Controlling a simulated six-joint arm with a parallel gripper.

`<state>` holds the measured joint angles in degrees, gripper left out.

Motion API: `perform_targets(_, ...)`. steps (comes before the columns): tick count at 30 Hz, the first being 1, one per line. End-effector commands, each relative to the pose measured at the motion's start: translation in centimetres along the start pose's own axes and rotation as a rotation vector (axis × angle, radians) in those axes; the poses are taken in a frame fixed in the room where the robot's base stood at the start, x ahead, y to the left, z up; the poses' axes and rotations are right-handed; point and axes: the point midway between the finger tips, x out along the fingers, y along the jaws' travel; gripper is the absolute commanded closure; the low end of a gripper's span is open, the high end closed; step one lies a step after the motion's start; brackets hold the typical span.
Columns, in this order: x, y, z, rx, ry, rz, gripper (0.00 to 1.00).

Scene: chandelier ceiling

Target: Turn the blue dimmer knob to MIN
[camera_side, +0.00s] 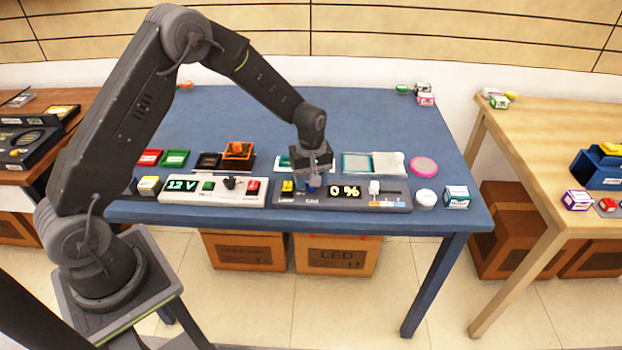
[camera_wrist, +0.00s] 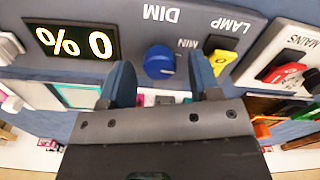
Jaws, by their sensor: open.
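The blue dimmer knob (camera_wrist: 160,62) sits on the grey dimmer panel (camera_wrist: 180,38), beside the lettering DIM and MIN. My gripper (camera_wrist: 163,80) is open, with one blue finger on each side of the knob in the wrist view; I cannot tell whether either finger touches it. In the side view my gripper (camera_side: 311,182) is low over the panel (camera_side: 322,204) and mostly hides the knob. The display (camera_side: 345,191) reads 0 %, and it also shows upside down in the wrist view (camera_wrist: 72,42). The knob's pointer mark is not clear.
The yellow LAMP switch (camera_wrist: 221,58) is close to one finger. In the side view a white 12 V supply panel (camera_side: 215,198) stands left of the dimmer panel. A white slider (camera_side: 374,187), a white round puck (camera_side: 426,198) and a small teal box (camera_side: 457,197) are to the right.

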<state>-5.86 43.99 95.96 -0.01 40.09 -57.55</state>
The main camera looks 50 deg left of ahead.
Motion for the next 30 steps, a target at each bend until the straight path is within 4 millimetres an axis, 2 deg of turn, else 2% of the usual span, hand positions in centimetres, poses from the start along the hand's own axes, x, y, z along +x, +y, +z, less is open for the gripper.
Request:
perform_targets(5, -2.4, 0.1, 0.0, 0.0, 0.003, 0.004, 0.43)
perform_targets(12, -7.8, 0.1, 0.0, 0.0, 0.003, 0.005, 0.43)
perform_targets(18, -11.5, 0.0, 0.0, -0.001, 0.002, 0.004, 0.43)
perform_targets(24, -13.4, 0.0, 0.0, -0.001, 0.001, 0.002, 0.43)
perform_targets(30, -13.7, 0.0, 0.0, -0.001, 0.0, 0.001, 0.43)
